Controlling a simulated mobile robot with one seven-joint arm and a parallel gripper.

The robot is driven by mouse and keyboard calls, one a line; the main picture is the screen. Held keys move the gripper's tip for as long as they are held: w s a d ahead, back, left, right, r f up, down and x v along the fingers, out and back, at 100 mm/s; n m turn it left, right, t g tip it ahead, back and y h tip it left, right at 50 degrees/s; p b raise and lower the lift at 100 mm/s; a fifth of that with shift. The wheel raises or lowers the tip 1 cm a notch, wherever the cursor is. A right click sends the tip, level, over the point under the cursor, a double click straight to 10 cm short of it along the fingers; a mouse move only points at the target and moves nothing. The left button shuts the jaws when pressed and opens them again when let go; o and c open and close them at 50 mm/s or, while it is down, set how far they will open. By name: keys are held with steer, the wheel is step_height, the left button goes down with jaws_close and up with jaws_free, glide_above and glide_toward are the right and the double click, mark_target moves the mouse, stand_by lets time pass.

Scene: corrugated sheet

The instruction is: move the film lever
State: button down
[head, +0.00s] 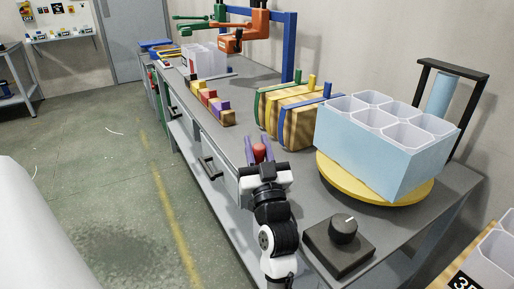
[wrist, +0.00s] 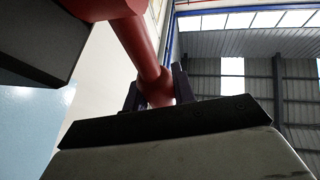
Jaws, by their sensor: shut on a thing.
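My gripper (head: 259,152) is over the near part of the grey workbench, left of the light-blue box. Its purple fingers are around a red rounded piece (head: 259,149), which I take for the film lever. In the wrist view the fingers (wrist: 158,88) are shut on a red rod (wrist: 143,50). The rod leads up to a thicker red part (wrist: 100,8) at the top edge. What the lever is fixed to is hidden in the head view.
A light-blue box (head: 357,145) with several white cells stands on a yellow turntable (head: 330,172). A black knob box (head: 338,249) sits near my arm. Striped wooden blocks (head: 294,122) stand behind the gripper. Colored blocks (head: 210,103) lie farther along the workbench (head: 225,143).

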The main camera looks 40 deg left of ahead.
steer(key=c, duration=1.1)
jaws_free()
steer(key=shift+c, duration=0.2)
step_height(320, 180, up, 20)
steer(key=p, duration=0.3)
